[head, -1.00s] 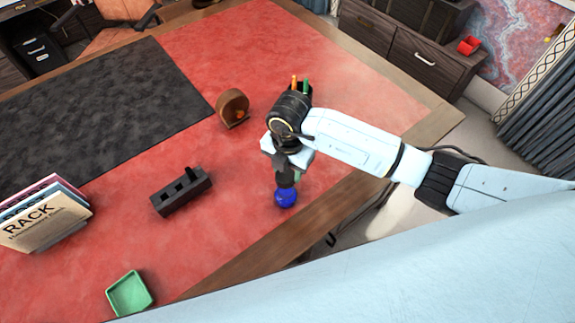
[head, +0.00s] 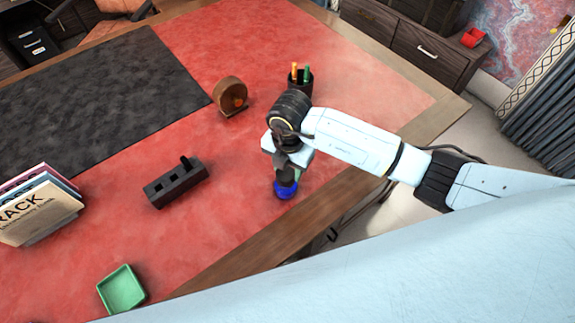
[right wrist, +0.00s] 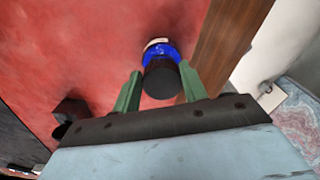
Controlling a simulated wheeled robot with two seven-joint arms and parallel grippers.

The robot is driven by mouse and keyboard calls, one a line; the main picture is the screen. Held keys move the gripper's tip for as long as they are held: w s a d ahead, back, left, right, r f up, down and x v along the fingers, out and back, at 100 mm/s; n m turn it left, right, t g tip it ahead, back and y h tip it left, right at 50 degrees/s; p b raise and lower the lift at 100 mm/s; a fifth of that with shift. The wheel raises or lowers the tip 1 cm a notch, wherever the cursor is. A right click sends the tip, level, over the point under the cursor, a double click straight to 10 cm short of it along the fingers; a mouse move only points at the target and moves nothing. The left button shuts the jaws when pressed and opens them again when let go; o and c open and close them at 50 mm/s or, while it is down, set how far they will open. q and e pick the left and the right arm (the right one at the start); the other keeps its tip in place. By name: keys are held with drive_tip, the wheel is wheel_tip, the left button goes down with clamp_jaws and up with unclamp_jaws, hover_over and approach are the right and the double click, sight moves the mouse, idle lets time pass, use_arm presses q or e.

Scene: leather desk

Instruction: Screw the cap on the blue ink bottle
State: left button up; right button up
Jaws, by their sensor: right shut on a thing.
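The blue ink bottle (head: 285,191) stands on the red desk top near its front wooden edge. It also shows in the right wrist view (right wrist: 158,50), partly hidden behind the black cap (right wrist: 161,80). My right gripper (right wrist: 160,88) is shut on the cap between its green fingers, with the cap in line with the bottle. In the head view, the dark cap (head: 286,175) appears right above the bottle, below the right gripper. The cap hides the bottle's mouth, so I cannot tell how far it sits on the thread. My left gripper is not in view.
A dark block with slots (head: 176,183) lies left of the bottle. A pen cup (head: 301,82) and a round wooden item (head: 230,95) stand behind. A green tray (head: 121,289) and upright books (head: 38,207) are at left.

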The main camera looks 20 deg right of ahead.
drive_tip(key=shift+r+p, duration=0.25)
drive_tip(key=shift+p, duration=0.15)
idle(0.8)
drive_tip(key=shift+f+b, duration=0.3)
drive_tip(key=shift+f, duration=0.5)
idle(2.0)
drive_tip(key=o, duration=1)
